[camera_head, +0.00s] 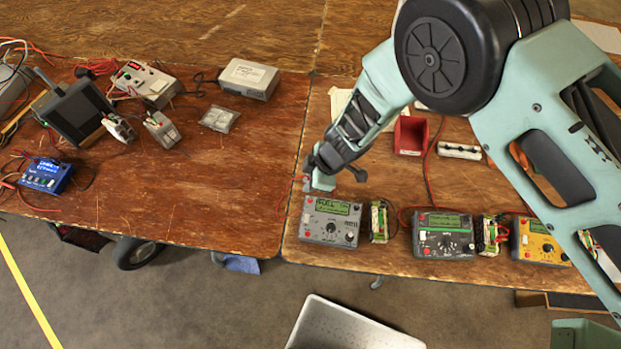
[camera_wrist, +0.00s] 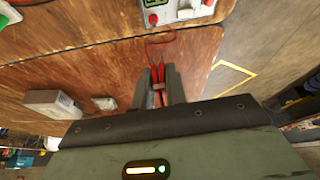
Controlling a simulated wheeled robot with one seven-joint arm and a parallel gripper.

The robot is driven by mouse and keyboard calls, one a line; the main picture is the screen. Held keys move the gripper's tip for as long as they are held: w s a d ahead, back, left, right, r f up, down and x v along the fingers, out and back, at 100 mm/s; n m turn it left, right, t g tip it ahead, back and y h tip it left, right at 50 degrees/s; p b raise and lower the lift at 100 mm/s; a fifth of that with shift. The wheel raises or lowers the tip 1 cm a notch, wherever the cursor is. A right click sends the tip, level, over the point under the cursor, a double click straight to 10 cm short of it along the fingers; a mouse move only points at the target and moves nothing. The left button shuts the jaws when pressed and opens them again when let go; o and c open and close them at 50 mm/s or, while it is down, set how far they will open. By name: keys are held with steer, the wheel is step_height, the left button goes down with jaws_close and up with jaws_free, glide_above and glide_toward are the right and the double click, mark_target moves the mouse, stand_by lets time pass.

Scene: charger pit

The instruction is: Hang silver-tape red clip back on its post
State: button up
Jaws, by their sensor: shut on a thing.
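My gripper (camera_head: 314,184) is low over the right bench, just behind the left grey charger (camera_head: 325,232). In the wrist view my gripper (camera_wrist: 158,88) is shut on a red clip (camera_wrist: 158,75), held between the two fingers. A pale band shows on the clip near the fingertips; I cannot tell if it is silver tape. A red lead (camera_wrist: 162,36) loops from the clip toward the charger. The charger's edge (camera_wrist: 172,16) shows at the top of the wrist view, with a red post (camera_wrist: 152,19) at its corner. The clip is apart from that post.
A dark green-edged charger (camera_head: 443,241) and a yellow charger (camera_head: 540,243) stand to the right, with battery packs (camera_head: 379,221) between. A red bin (camera_head: 410,135) is behind.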

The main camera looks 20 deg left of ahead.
mark_target(310, 197)
steer(key=shift+f, duration=0.2)
steer(key=shift+f+b, duration=2.6)
steer(key=shift+f, duration=0.75)
steer(key=shift+f, duration=0.2)
steer(key=o, duration=0.8)
steer(key=shift+o, duration=0.5)
steer(key=shift+o, duration=0.8)
